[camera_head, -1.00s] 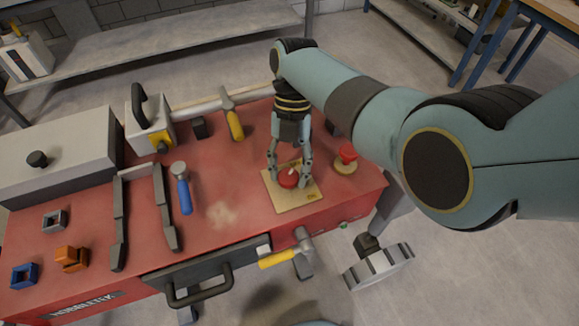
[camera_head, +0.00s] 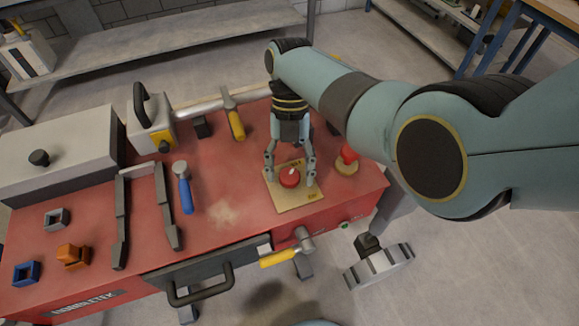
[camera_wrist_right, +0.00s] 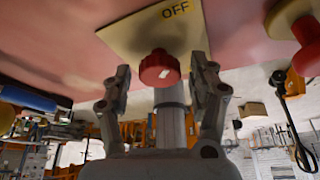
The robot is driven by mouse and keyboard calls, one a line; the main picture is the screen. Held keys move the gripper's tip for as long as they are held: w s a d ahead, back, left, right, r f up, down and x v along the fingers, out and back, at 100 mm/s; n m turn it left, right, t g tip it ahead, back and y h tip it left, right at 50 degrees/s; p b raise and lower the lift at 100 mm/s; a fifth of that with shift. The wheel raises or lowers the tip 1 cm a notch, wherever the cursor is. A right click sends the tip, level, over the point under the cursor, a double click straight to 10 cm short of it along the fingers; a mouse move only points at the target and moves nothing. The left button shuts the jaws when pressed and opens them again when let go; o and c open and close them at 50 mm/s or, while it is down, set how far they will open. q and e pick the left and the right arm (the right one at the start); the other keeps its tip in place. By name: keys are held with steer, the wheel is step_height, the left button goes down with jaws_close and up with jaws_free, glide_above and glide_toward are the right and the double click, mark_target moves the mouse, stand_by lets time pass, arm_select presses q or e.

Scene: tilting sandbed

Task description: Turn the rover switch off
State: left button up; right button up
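The rover switch is a red round knob (camera_head: 289,178) with a white mark, on a pale yellow square plate (camera_head: 290,202) on the red bench top. The knob also shows in the right wrist view (camera_wrist_right: 157,66), with an "OFF" label (camera_wrist_right: 176,9) on the plate behind it. In the head view the white mark lies toward the knob's upper side; its exact setting is hard to tell. My right gripper (camera_head: 290,181) points down over the plate, open, with one finger on each side of the knob and gaps between. My left gripper is not in view.
A red mushroom button (camera_head: 348,153) on a yellow base stands just right of the plate. A yellow-handled hammer (camera_head: 233,115), a blue-handled hammer (camera_head: 184,190) and dark rails (camera_head: 165,206) lie to the left. Bare bench top lies between the blue hammer and the plate.

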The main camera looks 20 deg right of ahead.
steer(key=v, duration=1.2)
stand_by(0.3)
